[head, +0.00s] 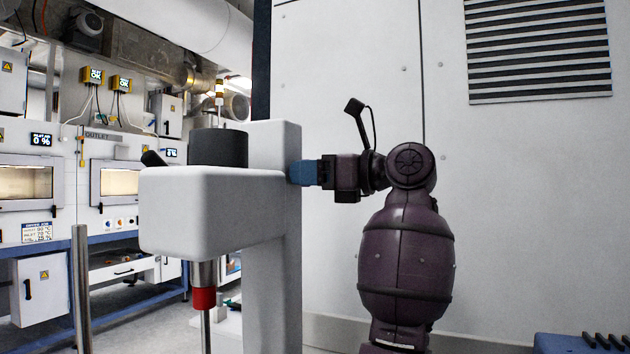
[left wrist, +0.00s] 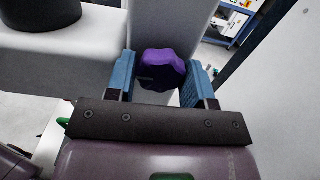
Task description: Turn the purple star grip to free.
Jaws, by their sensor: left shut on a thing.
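The purple star grip (left wrist: 163,66) is a lobed knob on the upright column of a white stand (head: 272,250). It shows in the left wrist view between the blue fingers. In the head view it is hidden behind the column edge and the fingers. My left gripper (head: 302,173) meets the column's right side from the right. In the left wrist view the left gripper (left wrist: 161,80) is shut on the grip, one finger on each side. I cannot read which setting the grip is at. My right gripper is not in view.
The stand's thick head (head: 205,210) juts left, with a dark cylinder (head: 218,148) on top and a red-collared shaft (head: 203,298) below. A metal post (head: 81,290) stands at left. A panelled wall (head: 520,200) is behind my arm. A blue object (head: 570,344) is at bottom right.

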